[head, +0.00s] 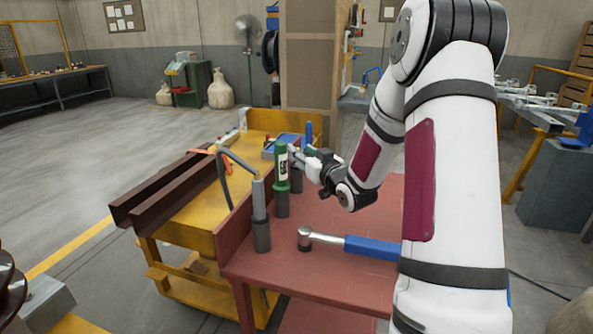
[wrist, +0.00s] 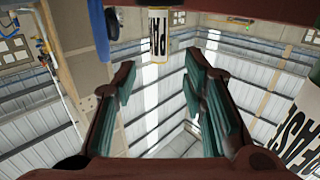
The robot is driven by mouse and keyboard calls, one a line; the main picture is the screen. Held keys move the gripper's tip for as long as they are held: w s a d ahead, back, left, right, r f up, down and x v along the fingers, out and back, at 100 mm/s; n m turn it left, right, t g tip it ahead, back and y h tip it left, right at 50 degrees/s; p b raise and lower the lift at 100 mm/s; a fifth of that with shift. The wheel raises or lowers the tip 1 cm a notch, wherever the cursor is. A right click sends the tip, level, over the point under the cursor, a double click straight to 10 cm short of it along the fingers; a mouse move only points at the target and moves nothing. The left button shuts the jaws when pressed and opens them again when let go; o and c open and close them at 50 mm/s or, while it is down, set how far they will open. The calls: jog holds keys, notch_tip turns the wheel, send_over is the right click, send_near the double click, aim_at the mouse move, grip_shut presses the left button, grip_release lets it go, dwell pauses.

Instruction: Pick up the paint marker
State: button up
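The paint marker (wrist: 158,36) shows in the wrist view as a pale cylinder with dark lettering and a yellowish end, top centre. It lies beyond the fingertips, roughly in line with the gap between them and apart from both. My gripper (wrist: 162,75) is open and empty, with green pads on both fingers. In the head view my gripper (head: 308,158) is beside the green grease container (head: 282,166), over the red cart. I cannot make out the marker clearly in the head view; the container and gripper crowd that spot.
The grease container's label (wrist: 303,125) is close on the right in the wrist view. A grey tool (head: 259,200) stands in a holder on the red cart (head: 330,278). A blue-handled hammer-like tool (head: 370,247) lies there. A yellow cart (head: 192,220) with brown beams stands left.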

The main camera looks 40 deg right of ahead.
jog(key=w, duration=0.4)
jog(key=shift+d+f, duration=0.3)
jog(key=shift+c, duration=0.6)
grip_shut()
jog(key=shift+r, duration=0.1)
